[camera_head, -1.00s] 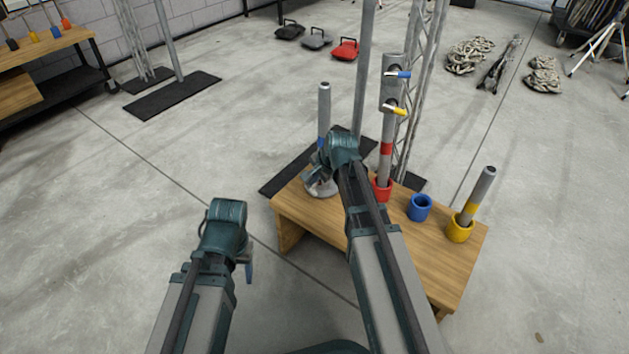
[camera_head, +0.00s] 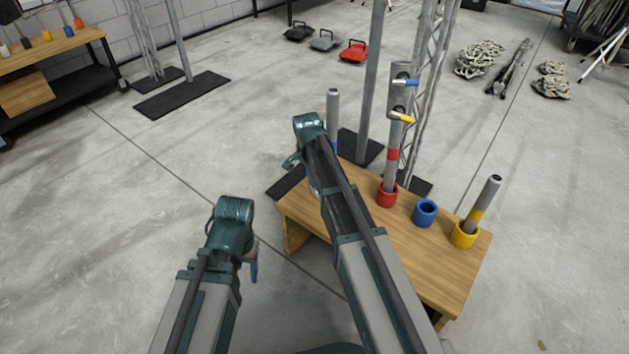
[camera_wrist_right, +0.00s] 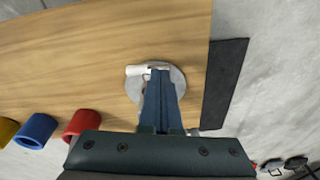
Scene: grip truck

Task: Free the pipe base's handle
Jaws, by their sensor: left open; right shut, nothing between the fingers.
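The pipe base is a round grey disc (camera_wrist_right: 176,76) on the wooden table, in the right wrist view. Its short white handle (camera_wrist_right: 134,70) shows just left of my right fingertips. My right gripper (camera_wrist_right: 158,72) is shut and overlaps the disc in that view; I cannot tell whether it touches the handle. In the head view a grey pipe (camera_head: 333,105) stands upright at the table's far left, its lower part and the base mostly hidden by my right arm. My left gripper (camera_head: 252,265) is left of the table, away from the base.
A red cup (camera_head: 387,197) holding a tall pipe with blue and yellow handles, a blue empty cup (camera_head: 425,216) and a yellow cup (camera_head: 464,237) with a tilted pipe stand on the table (camera_head: 415,265). Metal truss and posts rise behind.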

